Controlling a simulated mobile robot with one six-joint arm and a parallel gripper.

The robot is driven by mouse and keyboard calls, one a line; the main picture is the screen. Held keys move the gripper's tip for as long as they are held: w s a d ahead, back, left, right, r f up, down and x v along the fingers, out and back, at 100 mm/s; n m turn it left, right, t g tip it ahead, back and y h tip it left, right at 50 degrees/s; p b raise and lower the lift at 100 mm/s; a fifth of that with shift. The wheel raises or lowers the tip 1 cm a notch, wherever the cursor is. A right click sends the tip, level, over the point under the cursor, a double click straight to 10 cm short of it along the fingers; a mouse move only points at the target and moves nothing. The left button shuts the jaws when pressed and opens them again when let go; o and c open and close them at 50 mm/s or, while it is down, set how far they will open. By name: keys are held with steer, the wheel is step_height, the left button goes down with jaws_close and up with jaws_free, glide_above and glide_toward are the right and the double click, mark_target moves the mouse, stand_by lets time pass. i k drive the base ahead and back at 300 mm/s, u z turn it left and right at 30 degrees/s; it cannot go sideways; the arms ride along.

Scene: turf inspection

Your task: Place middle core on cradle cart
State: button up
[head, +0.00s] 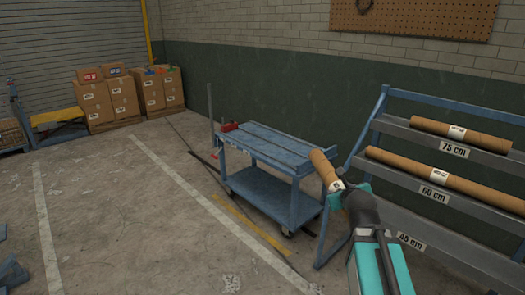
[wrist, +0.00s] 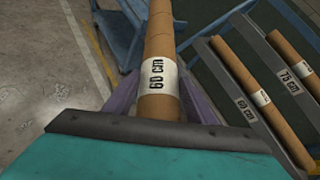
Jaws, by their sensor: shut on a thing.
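My gripper (head: 338,186) is shut on a brown cardboard core (head: 322,166). In the wrist view the core (wrist: 160,30) runs away between the purple fingers (wrist: 158,103), and its white label reads 60 cm. In the head view it tilts up and left, just in front of the cart's right end. The blue cradle cart (head: 265,188) has a slatted top with long grooves and a lower shelf. No core shows on its top. Whether the held core touches the cart cannot be told.
A blue-framed rack (head: 365,128) at right holds a core (head: 462,134) on the 75 cm shelf and another (head: 450,181) on the 60 cm shelf. The shelf labelled 45 cm (head: 412,242) shows no core. Cardboard boxes (head: 108,100) stand far left.

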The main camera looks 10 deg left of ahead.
mark_target(270, 149)
steer(key=u, duration=0.35)
steer(key=i, duration=0.55)
steer(key=u, duration=0.55)
steer(key=i, duration=0.55)
steer(key=u, duration=0.55)
steer(key=i, duration=1.9)
steer(key=z, duration=0.6)
steer(key=i, duration=0.7)
steer(key=z, duration=0.25)
